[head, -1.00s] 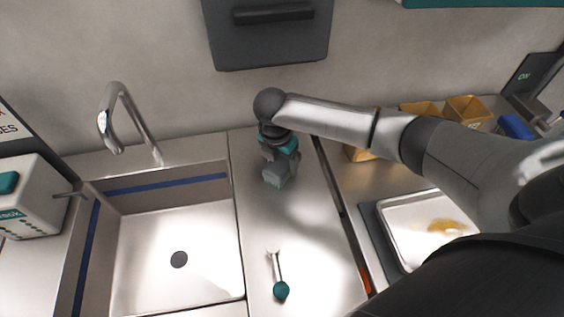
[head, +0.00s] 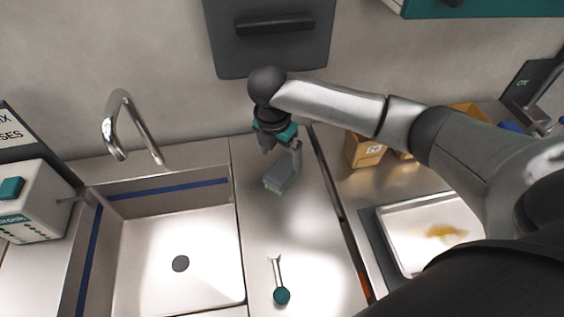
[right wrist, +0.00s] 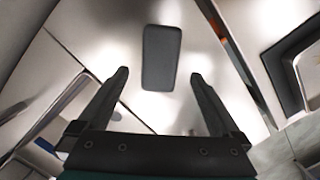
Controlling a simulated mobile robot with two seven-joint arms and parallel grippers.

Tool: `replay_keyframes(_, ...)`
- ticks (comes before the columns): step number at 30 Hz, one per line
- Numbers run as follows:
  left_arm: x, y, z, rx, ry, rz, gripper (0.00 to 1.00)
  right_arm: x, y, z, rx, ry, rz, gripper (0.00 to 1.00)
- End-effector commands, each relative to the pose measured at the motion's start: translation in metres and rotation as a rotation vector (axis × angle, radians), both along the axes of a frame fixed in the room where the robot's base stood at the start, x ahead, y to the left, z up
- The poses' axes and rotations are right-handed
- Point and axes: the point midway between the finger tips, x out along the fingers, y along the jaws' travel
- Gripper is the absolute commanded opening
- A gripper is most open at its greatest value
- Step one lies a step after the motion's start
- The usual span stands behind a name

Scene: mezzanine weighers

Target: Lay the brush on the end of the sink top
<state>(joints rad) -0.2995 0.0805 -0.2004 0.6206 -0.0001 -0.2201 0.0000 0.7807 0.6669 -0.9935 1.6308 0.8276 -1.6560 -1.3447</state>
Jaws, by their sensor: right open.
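The brush (head: 279,180), a grey block with a paler greenish lower edge, sits on the steel sink top (head: 310,240), toward its wall end and right of the basin. In the right wrist view the brush (right wrist: 161,58) is a dark grey rounded rectangle beyond the fingertips. My right gripper (head: 282,158) is just above the brush. Its two fingers stand apart, with clear gaps on both sides of the brush in the right wrist view (right wrist: 159,75), so it is open and empty. My left gripper is not in view.
The sink basin (head: 160,280) and tap (head: 125,120) are to the left. A teal-ended utensil (head: 281,294) lies nearer on the sink top. Right of a gap are a stained white tray (head: 405,240) and a yellow box (head: 362,150). A white dispenser (head: 35,205) stands far left.

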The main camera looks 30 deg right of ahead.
Motion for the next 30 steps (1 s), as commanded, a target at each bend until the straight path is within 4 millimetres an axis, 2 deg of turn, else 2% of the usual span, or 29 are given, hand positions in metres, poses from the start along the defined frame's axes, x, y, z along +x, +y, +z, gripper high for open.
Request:
replay_keyframes(1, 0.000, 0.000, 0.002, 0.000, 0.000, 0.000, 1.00, 0.000, 0.002, 0.013, 0.001, -0.004, 0.002, 1.00)
replay_keyframes(3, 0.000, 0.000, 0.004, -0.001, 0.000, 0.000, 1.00, -0.001, 0.003, 0.025, 0.000, -0.003, 0.001, 1.00)
replay_keyframes(9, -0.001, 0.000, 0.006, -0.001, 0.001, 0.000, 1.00, -0.003, 0.006, 0.046, 0.001, -0.001, 0.000, 1.00)
replay_keyframes(30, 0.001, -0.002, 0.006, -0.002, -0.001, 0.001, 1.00, -0.004, 0.007, 0.048, 0.001, 0.001, 0.000, 1.00)
